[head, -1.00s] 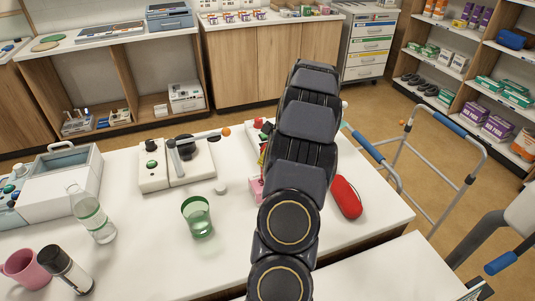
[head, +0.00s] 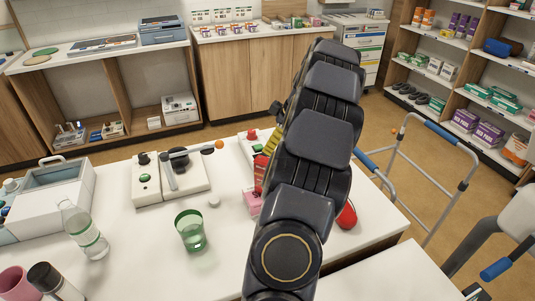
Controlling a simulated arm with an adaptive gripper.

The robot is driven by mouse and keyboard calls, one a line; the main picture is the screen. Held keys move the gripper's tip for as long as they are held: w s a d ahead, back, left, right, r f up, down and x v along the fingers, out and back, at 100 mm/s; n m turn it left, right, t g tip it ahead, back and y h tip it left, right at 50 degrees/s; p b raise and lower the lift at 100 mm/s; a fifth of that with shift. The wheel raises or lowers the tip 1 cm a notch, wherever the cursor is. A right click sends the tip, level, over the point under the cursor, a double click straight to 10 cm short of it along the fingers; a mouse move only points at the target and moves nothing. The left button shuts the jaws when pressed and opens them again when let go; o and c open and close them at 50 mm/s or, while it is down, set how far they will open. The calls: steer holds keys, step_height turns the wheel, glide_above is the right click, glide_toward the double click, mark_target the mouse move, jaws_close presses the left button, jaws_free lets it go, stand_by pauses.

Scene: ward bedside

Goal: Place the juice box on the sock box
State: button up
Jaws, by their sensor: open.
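A small pink box (head: 252,203) stands on the white table just left of my arm, partly hidden by it. A narrow red item (head: 259,172) stands directly behind the pink box; it may be the juice box, but its label cannot be read. A yellow ribbed item (head: 272,141) shows behind that, beside the arm. I cannot tell for sure which of these is the sock box. My arm reaches over the table and bends down on its far side, so my gripper is hidden behind its links.
A green cup (head: 190,232), a clear bottle (head: 85,230), a pink mug (head: 15,284) and a white device with an orange-tipped lever (head: 180,172) stand on the left. A red rounded case (head: 347,216) lies right of my arm. A walker (head: 425,180) stands beyond the table's right edge.

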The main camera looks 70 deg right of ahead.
steer(key=shift+v, duration=0.85)
steer(key=w+a+r+n+g+y, duration=0.1)
steer(key=w+a+r, duration=0.1)
steer(key=w+a, duration=0.4)
steer(key=w+a+r+y, duration=0.1)
steer(key=w+a, duration=0.2)
steer(key=a, duration=0.6)
steer(key=w+a+r+g, duration=0.1)
steer(key=a+r+g, duration=0.1)
steer(key=a, duration=1.3)
steer(key=s+a+g, duration=0.2)
steer(key=s+a, duration=0.3)
steer(key=a, duration=0.6)
steer(key=s+a+f+h, duration=0.1)
steer(key=s+a, duration=0.1)
steer(key=s, duration=0.3)
steer(key=s+a+f+m+g+h, duration=0.1)
steer(key=s+a+f, duration=0.1)
steer(key=s, duration=0.4)
steer(key=shift+s+a+f, duration=0.25)
steer(key=shift+a, duration=0.25)
